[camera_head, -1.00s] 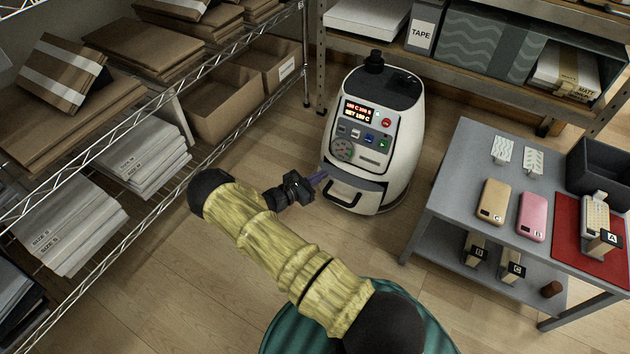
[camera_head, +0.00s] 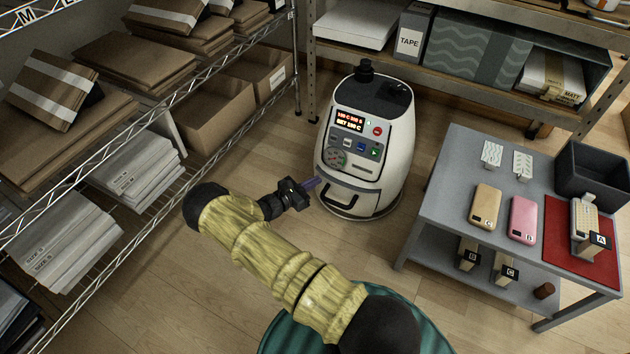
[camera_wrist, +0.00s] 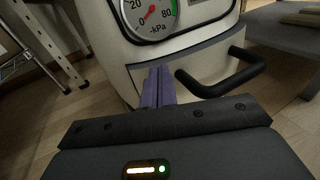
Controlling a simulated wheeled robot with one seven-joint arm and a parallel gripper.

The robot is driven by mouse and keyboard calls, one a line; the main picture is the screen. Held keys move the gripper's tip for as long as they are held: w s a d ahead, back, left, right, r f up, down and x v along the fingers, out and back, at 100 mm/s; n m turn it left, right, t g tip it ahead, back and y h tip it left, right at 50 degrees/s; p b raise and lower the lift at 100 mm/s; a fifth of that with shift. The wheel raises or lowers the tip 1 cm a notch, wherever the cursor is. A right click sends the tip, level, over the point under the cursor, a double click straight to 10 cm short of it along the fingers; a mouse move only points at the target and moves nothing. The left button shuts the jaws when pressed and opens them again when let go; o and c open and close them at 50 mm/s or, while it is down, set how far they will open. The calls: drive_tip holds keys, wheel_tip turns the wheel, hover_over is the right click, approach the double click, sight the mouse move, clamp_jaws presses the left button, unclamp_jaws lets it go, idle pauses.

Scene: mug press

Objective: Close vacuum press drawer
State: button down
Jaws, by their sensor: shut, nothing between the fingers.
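The vacuum press (camera_head: 365,125) is a rounded white machine with a black top, a lit display, buttons and a gauge. Its drawer (camera_head: 365,206) is low on the front, with a dark bar handle (camera_head: 340,195). The drawer front looks about flush with the body. My gripper (camera_head: 313,182) is shut and empty at the drawer's left side. In the wrist view its purple fingers (camera_wrist: 158,85) are together, pointing at the drawer front (camera_wrist: 185,70), left of the black handle (camera_wrist: 225,80). I cannot tell whether the tips touch it. The gauge (camera_wrist: 150,15) shows above.
A wire shelf (camera_head: 190,125) with boxes and paper stacks stands on the left. A grey table (camera_head: 440,210) with phone cases, a red mat (camera_head: 560,265) and a dark bin (camera_head: 600,165) stands on the right. A metal shelf is behind. Wood floor is clear around the press.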

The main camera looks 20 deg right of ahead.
drive_tip(key=f+p+v, duration=0.1)
drive_tip(key=p+v, duration=0.3)
drive_tip(key=v, duration=0.8)
drive_tip(key=shift+a+r+p, duration=0.4)
drive_tip(key=shift+r, duration=0.05)
drive_tip(key=s+r+m+y+p, duration=0.5)
drive_tip(key=s+r+m, duration=0.2)
drive_tip(key=r, duration=0.9)
drive_tip(key=s+r+m+g+y+p, duration=0.1)
drive_tip(key=s+r+m+y+p, duration=0.5)
drive_tip(key=r, duration=0.9)
drive_tip(key=s+a+r+m+y+p, duration=0.1)
drive_tip(key=s+r+m+y+p, duration=0.4)
drive_tip(key=r, duration=1.1)
drive_tip(key=s+m, duration=0.3)
drive_tip(key=shift+r+g+y+p, duration=0.3)
drive_tip(key=shift+g+p, duration=0.05)
drive_tip(key=shift+g, duration=0.05)
drive_tip(key=shift+w, duration=0.1)
